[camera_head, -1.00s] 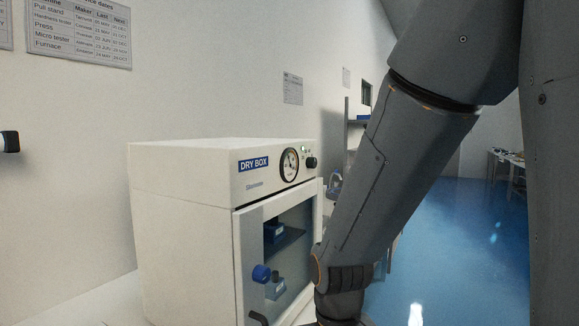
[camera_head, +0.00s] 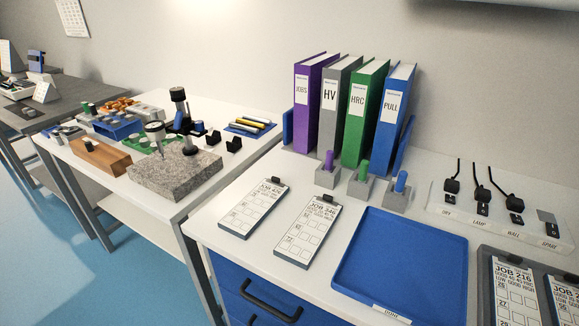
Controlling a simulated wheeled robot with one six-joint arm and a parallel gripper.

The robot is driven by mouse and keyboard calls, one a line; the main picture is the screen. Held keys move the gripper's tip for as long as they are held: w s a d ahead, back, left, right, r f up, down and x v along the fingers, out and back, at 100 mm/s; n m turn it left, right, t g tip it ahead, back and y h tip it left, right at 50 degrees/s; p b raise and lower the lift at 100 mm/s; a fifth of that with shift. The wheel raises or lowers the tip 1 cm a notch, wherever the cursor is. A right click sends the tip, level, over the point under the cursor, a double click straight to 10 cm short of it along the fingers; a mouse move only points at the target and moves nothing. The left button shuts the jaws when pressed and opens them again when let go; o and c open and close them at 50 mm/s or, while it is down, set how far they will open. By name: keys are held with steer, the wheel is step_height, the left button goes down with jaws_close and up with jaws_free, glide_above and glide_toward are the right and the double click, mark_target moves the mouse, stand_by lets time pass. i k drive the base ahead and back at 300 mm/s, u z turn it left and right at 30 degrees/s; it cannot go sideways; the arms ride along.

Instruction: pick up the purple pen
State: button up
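What looks like the purple pen (camera_head: 329,160) stands upright in a small grey block (camera_head: 327,179) on the white desk. It is the left one of a row of three, beside a green pen (camera_head: 363,170) and a blue pen (camera_head: 401,181), each in its own grey block. The lower end of the purple pen is hidden in its block. My gripper is not in view.
Purple, grey, green and blue binders (camera_head: 357,115) stand close behind the pens. A blue tray (camera_head: 448,262) and clipboards (camera_head: 254,207) lie in front. Black plugs with cords (camera_head: 483,192) are at right. A granite block (camera_head: 175,178) sits on the left bench.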

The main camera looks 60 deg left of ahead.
mark_target(329, 154)
steer(key=u, duration=2.15)
